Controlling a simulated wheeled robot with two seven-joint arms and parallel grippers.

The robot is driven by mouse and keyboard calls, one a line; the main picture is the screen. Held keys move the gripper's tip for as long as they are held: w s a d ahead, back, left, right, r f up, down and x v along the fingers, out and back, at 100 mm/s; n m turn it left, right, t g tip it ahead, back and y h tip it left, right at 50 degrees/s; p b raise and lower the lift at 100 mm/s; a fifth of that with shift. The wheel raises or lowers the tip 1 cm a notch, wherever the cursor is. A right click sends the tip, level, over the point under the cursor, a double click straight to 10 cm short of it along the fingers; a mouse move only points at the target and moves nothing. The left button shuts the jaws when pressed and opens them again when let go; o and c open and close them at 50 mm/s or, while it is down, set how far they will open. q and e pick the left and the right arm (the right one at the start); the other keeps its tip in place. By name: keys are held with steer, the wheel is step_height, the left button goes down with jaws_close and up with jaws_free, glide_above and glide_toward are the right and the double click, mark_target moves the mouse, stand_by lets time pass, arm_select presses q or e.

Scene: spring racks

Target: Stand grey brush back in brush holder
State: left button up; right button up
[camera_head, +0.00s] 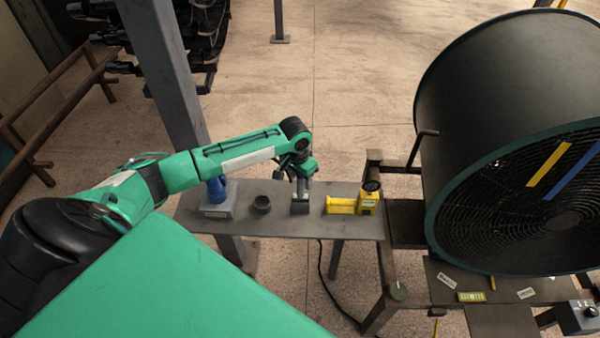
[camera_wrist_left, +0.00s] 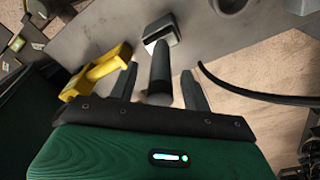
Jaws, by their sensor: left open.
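The grey brush (camera_head: 300,208) is on the grey bench, with a light grey block-shaped head and a dark round handle. In the left wrist view the brush handle (camera_wrist_left: 161,72) points from the head toward my gripper; I cannot tell how far it is tilted. My left gripper (camera_head: 302,179) is open over it. In the wrist view the fingers of my left gripper (camera_wrist_left: 159,82) stand either side of the handle, with gaps. A dark round cup (camera_head: 262,204) stands left of the brush, possibly the brush holder. My right gripper is not in view.
A labelled grey block (camera_head: 217,211) with a blue upright piece (camera_head: 216,189) stands at the bench's left. A yellow tool (camera_head: 343,206) lies right of the brush. A large drum fan (camera_head: 500,90) is at the right. The grey bench's front strip (camera_head: 290,229) is clear.

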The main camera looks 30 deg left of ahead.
arm_select(q)
step_height(320, 180, up, 14)
steer(key=s+b, duration=0.1)
steer(key=b, duration=0.3)
steer(key=shift+s+a+f, duration=0.15)
steer(key=shift+s, duration=0.2)
